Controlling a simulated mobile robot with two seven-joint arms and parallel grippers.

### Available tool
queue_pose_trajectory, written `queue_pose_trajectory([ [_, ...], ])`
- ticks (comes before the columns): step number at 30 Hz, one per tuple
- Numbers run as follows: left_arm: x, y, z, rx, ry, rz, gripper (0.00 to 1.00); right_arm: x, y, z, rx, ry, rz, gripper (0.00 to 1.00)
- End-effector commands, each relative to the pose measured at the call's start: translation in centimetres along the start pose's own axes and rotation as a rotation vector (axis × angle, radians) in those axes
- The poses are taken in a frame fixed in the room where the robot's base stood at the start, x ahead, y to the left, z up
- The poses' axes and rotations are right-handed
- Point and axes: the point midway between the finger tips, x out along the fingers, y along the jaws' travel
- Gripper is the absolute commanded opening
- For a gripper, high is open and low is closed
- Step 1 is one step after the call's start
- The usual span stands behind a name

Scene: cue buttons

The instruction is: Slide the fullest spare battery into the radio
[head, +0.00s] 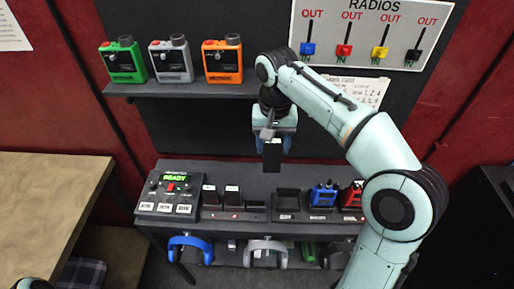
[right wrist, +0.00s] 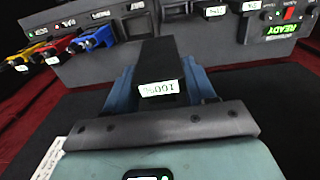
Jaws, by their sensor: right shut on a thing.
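My right gripper (head: 273,130) is shut on a black battery (head: 272,157) and holds it in the air above the bench. In the right wrist view the battery (right wrist: 160,65) stands out between the blue fingers (right wrist: 160,90), with a white label that seems to read 100%, upside down. Two more labelled black batteries (head: 209,195) stand in slots on the bench. A blue radio (head: 324,196) and a red radio (head: 352,197) stand to their right, the red one partly behind my arm. Green (head: 123,62), grey (head: 171,62) and orange (head: 222,61) radios stand on the shelf. My left gripper is out of view.
A tester box (head: 170,192) showing READY is at the bench's left end. An empty-looking slot (head: 287,202) lies between batteries and radios. Headsets (head: 190,249) hang below the front edge. A RADIOS board (head: 358,32) is on the wall. A wooden table (head: 45,200) is at left.

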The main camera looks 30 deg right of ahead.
Motion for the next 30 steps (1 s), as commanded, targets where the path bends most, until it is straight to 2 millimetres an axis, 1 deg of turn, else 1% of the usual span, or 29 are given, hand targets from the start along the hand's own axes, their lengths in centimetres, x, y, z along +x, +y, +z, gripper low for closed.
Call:
queue_pose_trajectory([
  [1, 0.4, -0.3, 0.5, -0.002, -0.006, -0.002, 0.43, 0.7, 2.0, -0.4, 0.008, -0.003, 0.005, 0.22],
  [5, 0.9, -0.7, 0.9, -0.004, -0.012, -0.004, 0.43, 2.0, 7.2, -1.4, 0.008, -0.003, 0.005, 0.22],
  [6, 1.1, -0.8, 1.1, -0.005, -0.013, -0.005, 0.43, 2.4, 8.8, -1.5, 0.008, -0.004, 0.004, 0.22],
  [9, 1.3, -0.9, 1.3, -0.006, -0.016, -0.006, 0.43, 3.1, 12.2, -1.7, 0.007, -0.001, -0.001, 0.22],
  [12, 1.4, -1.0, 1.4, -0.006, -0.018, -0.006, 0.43, 3.5, 14.5, -1.6, 0.007, 0.002, -0.005, 0.22],
  [15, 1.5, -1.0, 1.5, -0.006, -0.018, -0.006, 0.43, 3.7, 15.8, -1.6, 0.004, 0.004, -0.008, 0.22],
  [18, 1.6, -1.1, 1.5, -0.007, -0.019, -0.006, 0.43, 3.9, 16.5, -1.5, 0.004, 0.004, -0.009, 0.22],
  [23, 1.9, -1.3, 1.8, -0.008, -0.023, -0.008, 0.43, 4.4, 16.8, -1.5, 0.003, 0.004, -0.008, 0.22],
  [30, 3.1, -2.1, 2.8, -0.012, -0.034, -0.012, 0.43, 5.8, 16.7, -1.4, 0.003, 0.003, -0.007, 0.22],
])
